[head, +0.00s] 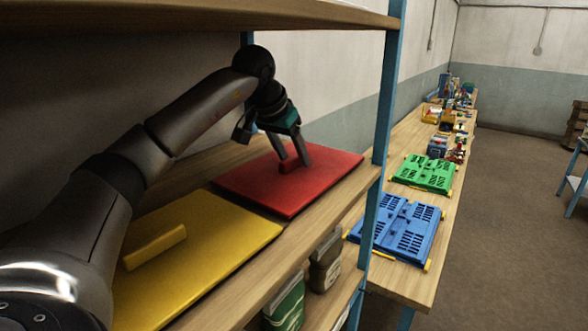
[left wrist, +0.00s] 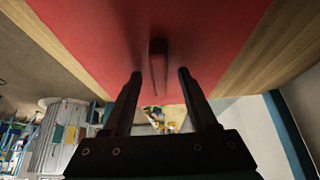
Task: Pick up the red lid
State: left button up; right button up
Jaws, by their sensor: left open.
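The red lid (head: 328,166) lies flat on the wooden shelf, with a raised red bar handle (head: 288,167) on its top. In the left wrist view the lid (left wrist: 90,35) fills the upper middle, with its handle (left wrist: 158,62) near the centre. My left gripper (head: 295,161) is open above the lid, its fingers pointing down at the handle. In the left wrist view the open fingertips (left wrist: 159,74) are on either side of the line of the handle. Whether they touch it I cannot tell. My right gripper is not in view.
A yellow lid (head: 215,245) with its own handle lies nearer on the same shelf. A blue shelf post (head: 381,150) stands at the right and an upper board (head: 200,22) runs overhead. Green (head: 425,172) and blue (head: 405,230) folded crates lie on a bench beyond.

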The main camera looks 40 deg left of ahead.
pick_arm(q)
jog(key=shift+c, duration=0.2)
grip_shut()
dwell(0.4)
